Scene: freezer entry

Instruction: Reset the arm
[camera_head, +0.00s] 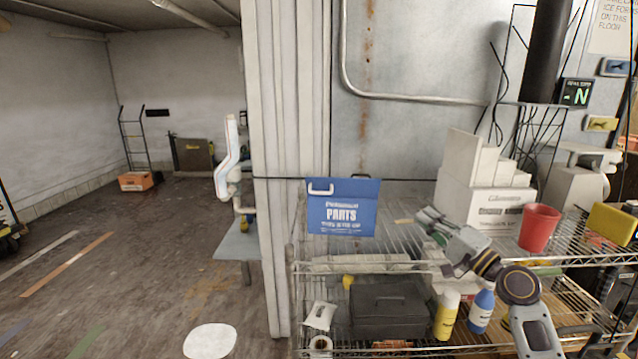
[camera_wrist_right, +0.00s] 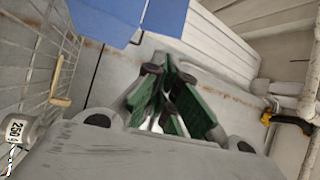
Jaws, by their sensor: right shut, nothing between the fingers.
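The right arm comes in from the lower right. In the right wrist view my gripper (camera_wrist_right: 170,75) shows dark fingers with green parts drawn together, with nothing held between them. My left gripper is not in view.
Open floor (camera_head: 110,290) lies to the left.

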